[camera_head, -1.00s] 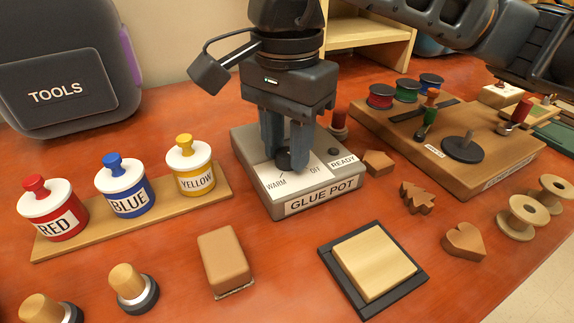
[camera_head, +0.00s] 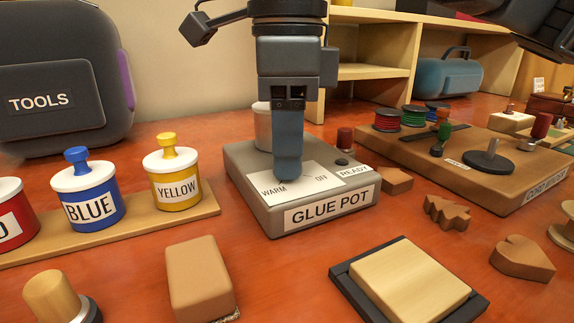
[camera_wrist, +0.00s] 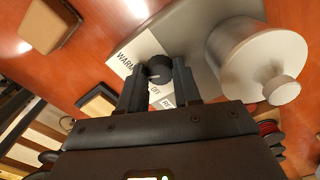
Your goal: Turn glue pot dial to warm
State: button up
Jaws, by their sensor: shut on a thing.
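The grey glue pot base (camera_head: 330,218) stands on the bench with a white plate (camera_head: 325,183) marked WARM on the left and OFF on the right. My gripper (camera_head: 288,178) points straight down over this plate, and its near finger hides the dial in the head view. In the wrist view, the black dial (camera_wrist: 158,69) sits between my two fingers (camera_wrist: 157,78), which are shut on it. I cannot tell clearly where its pointer aims. The white lidded pot (camera_wrist: 258,62) stands on the base beside the gripper and is mostly hidden in the head view (camera_head: 263,130).
A READY label and small dark lamp (camera_head: 341,162) sit at the base's right. Yellow, blue and red lidded jars (camera_head: 177,190) stand to the left. A wooden board with spools (camera_head: 455,165) is on the right. Wooden blocks (camera_head: 199,277) lie in front.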

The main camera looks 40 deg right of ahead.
jog(key=shift+f+m+b, duration=0.1)
jog(key=shift+m+b, duration=1.05)
jog(key=shift+m, duration=0.75)
jog(key=o, duration=1.1)
jog(key=shift+c, duration=0.2)
notch_tip(320, 180, up, 8)
jog(key=shift+p, duration=0.95)
